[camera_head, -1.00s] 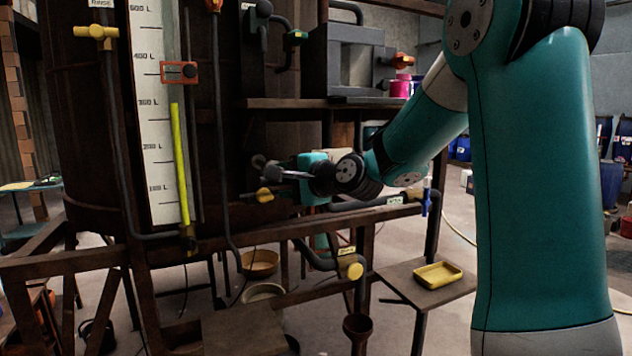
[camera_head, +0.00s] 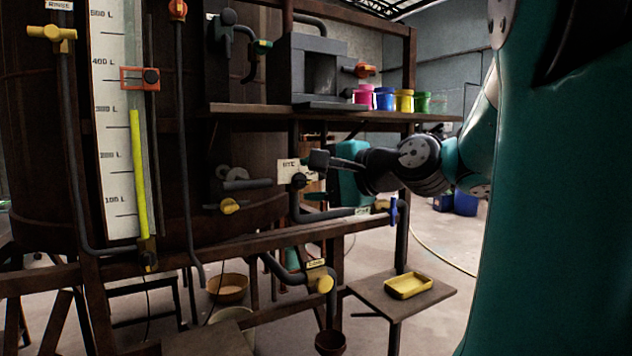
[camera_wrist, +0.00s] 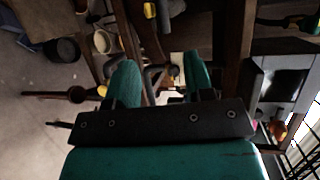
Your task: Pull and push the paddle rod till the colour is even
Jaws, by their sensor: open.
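The dark vat (camera_head: 165,130) fills the left of the head view. A short grey horizontal bar with round discs (camera_head: 246,184) sticks out from its side; it may be the paddle rod, but I cannot tell for sure. A yellow knob (camera_head: 229,206) sits just below it. My gripper (camera_head: 318,160) is right of this bar and apart from it, pointing left in front of a labelled card (camera_head: 287,170). In the wrist view, my gripper's two green fingers (camera_wrist: 161,78) are spread, with dark pipework and a pale card showing between them. The vat's liquid is hidden.
A level gauge (camera_head: 137,170) with a yellow column stands on the vat. A shelf (camera_head: 340,114) above my gripper holds several coloured pots (camera_head: 384,99). Below are a valve pipe (camera_head: 318,282), a rail and a yellow tray (camera_head: 408,286) on a small table. Floor at right is open.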

